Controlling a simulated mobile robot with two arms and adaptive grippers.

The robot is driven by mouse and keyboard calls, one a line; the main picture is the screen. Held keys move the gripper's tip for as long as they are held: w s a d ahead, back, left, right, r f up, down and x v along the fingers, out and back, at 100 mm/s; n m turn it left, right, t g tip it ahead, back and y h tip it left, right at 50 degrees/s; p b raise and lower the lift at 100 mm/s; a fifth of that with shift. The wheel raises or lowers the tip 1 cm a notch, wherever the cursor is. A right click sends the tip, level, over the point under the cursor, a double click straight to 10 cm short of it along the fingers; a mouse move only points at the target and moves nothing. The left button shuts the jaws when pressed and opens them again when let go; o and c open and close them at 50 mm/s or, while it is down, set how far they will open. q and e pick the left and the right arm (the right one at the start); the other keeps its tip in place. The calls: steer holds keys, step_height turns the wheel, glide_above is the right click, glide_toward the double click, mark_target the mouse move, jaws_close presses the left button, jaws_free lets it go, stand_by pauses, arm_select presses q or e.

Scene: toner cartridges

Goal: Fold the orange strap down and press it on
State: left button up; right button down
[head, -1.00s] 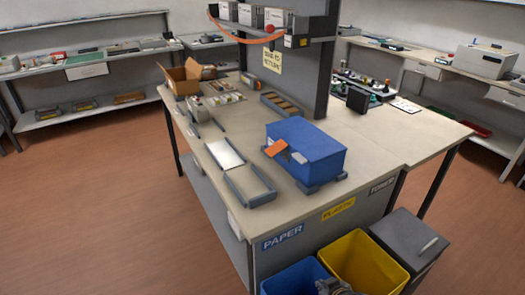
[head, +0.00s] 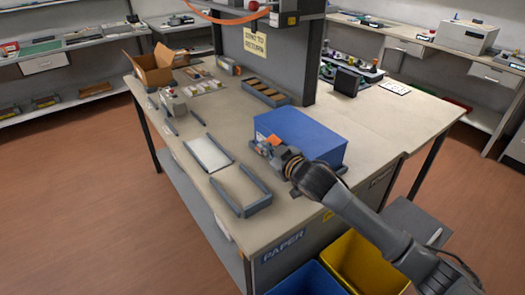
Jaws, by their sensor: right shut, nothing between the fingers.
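A blue box (head: 308,132) sits on the workbench. The orange strap (head: 273,140) shows as a small patch at the box's left end, mostly hidden by my right gripper. My right gripper (head: 265,147) is shut with nothing between its fingers, its tips right at the strap and the box's left end. I cannot tell whether it touches the strap. My left gripper is not in view.
An empty grey frame (head: 262,207) and a white-topped tray (head: 208,155) lie on the bench to the left of the box. An open cardboard box (head: 155,68) stands at the back left. A yellow bin (head: 368,262) and a blue bin (head: 306,280) stand below the bench's front edge.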

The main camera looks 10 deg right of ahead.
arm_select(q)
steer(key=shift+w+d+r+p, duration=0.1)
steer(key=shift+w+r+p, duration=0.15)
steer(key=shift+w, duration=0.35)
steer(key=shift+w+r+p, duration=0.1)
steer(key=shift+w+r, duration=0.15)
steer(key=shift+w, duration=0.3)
arm_select(e)
steer(key=w+f, duration=0.4)
steer(key=shift+f, duration=0.35)
